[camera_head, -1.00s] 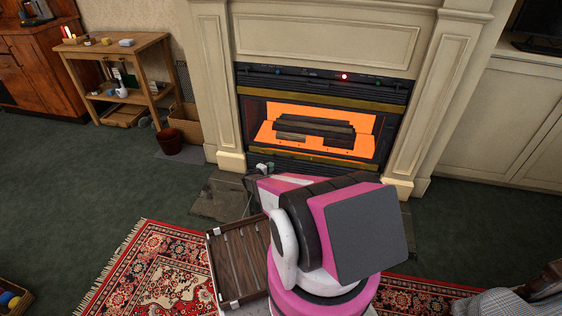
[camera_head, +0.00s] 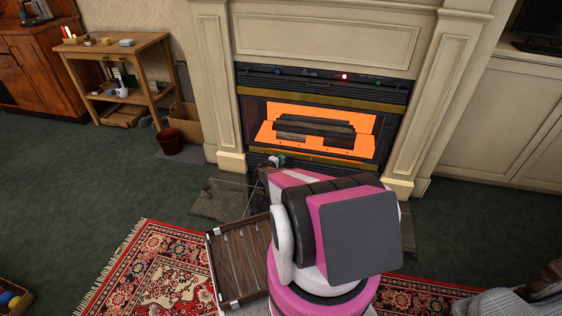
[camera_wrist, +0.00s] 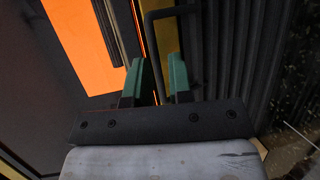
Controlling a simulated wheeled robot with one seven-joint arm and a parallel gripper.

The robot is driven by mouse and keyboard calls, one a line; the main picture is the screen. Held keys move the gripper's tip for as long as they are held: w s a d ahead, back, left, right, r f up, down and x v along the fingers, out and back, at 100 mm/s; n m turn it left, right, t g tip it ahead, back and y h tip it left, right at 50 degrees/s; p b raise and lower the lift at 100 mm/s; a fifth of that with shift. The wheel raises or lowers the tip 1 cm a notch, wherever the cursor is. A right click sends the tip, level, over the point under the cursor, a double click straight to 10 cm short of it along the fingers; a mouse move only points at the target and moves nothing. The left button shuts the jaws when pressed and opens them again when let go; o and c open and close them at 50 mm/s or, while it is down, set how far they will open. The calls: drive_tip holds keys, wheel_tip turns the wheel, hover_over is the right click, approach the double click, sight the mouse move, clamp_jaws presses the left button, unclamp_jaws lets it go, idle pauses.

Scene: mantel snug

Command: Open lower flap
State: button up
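The lower flap (camera_head: 312,166) is the dark slatted strip below the fireplace's glowing opening; my arm hides part of it. In the wrist view its ribbed black face (camera_wrist: 228,60) fills the right side. A dark bent bar (camera_wrist: 150,35) runs from the ribbed side toward my fingers and passes into the gap between them. I cannot tell whether the fingers touch it. My gripper (camera_wrist: 161,80) has two green fingertips standing apart with a narrow gap. In the head view my gripper (camera_head: 274,161) is in front of the flap's left part, mostly hidden by my arm.
The firebox (camera_head: 312,128) glows orange with dark logs, close above my gripper. Stone hearth slabs (camera_head: 220,198) lie below. A dark wooden tray (camera_head: 240,258) sits beside my arm's base. A patterned rug (camera_head: 155,270) covers the left floor. A brown pot (camera_head: 169,141) stands left.

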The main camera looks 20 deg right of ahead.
clamp_jaws()
idle(1.4)
unclamp_jaws()
drive_tip(key=s+v, duration=0.1)
drive_tip(key=v, duration=1.3)
drive_tip(key=shift+s+d+f, duration=0.15)
drive_tip(key=shift+s+f, duration=0.1)
drive_tip(key=shift+f, duration=0.1)
